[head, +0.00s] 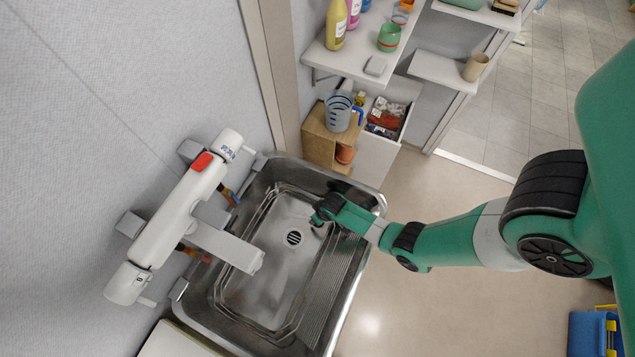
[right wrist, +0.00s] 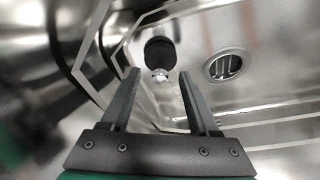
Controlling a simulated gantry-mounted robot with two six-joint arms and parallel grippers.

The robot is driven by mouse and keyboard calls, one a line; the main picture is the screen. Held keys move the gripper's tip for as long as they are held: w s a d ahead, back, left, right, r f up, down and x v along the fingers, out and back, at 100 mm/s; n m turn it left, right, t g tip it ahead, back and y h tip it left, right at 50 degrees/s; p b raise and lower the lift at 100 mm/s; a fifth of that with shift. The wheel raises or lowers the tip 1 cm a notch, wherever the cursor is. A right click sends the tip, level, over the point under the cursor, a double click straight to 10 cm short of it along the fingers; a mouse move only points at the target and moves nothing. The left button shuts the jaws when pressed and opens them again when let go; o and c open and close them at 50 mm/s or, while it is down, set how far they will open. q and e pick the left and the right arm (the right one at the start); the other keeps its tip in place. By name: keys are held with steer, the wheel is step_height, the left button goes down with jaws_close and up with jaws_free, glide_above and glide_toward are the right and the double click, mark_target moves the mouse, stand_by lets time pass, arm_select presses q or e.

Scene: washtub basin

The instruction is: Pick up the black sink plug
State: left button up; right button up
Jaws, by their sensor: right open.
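The black sink plug (right wrist: 160,53) shows in the right wrist view as a dark round disc on the metal basin floor, with a small pale knob at its near side. My right gripper (right wrist: 159,76) is open, its fingertips to either side of that knob in the picture; I cannot tell how far above it they are. In the head view my right arm reaches in from the right, with the gripper (head: 317,219) low inside the basin (head: 276,291). The plug cannot be told apart from the dark gripper there. My left gripper is not in view.
The drain (right wrist: 227,67) lies to the right of the plug in the wrist view; it also shows in the head view (head: 294,238). A white tap (head: 227,246) overhangs the basin's left part. Basin walls stand close around my gripper. Shelves (head: 358,60) stand behind.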

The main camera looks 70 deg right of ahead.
steer(key=shift+x, duration=1.15)
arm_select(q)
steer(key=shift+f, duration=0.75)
arm_select(e)
steer(key=shift+r, duration=0.1)
steer(key=shift+s, duration=0.1)
jaws_close()
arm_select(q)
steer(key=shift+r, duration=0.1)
arm_select(e)
steer(key=shift+r, duration=0.1)
step_height(320, 180, up, 10)
steer(key=p, duration=0.9)
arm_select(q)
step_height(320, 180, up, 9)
